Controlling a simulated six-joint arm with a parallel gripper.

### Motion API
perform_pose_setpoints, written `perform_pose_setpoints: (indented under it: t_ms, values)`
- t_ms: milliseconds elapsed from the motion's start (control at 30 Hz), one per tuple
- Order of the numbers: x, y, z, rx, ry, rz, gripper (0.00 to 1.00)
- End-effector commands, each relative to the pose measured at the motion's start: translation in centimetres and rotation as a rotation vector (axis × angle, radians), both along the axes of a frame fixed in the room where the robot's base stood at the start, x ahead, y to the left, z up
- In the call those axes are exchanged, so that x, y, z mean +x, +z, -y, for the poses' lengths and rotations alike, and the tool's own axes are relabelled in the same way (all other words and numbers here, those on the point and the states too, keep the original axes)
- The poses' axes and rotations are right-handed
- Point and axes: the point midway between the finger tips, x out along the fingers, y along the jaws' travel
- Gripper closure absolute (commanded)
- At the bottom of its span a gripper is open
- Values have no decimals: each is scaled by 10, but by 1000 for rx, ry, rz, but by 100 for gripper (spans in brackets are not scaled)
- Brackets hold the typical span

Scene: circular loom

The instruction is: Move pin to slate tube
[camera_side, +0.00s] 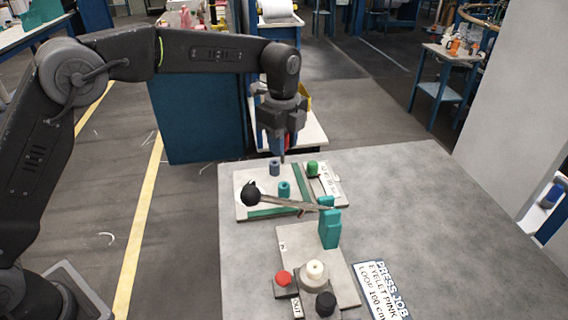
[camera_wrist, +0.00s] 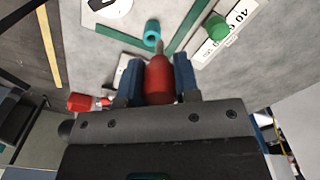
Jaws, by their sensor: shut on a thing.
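My gripper (camera_side: 283,142) points down above the far edge of the pale board, its blue fingers closed around a pin. The pin (camera_wrist: 159,80) has a red handle, with its thin tip extending past the fingers in the wrist view. In the side view the tip hangs close to and slightly right of the slate tube's top, and I cannot tell whether they touch. The slate tube (camera_side: 274,169) stands upright at the board's far left; I cannot make it out in the wrist view. A teal tube (camera_side: 284,189) stands nearer, also in the wrist view (camera_wrist: 152,33).
A lever with a black ball (camera_side: 251,193) crosses the board (camera_side: 240,207) toward a teal block (camera_side: 329,233). Red (camera_side: 283,278) and black (camera_side: 326,304) knobs sit nearer. The table's right side is clear.

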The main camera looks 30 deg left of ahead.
Motion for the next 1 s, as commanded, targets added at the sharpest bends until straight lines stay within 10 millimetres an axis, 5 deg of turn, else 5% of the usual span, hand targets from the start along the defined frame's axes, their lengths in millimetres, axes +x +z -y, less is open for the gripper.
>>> perform_pose_setpoints:
  t_ms: [367,1000]
  values:
    - [35,44,-48,0,1,0,100]
    - [35,-2,-49,-1,0,-2,100]
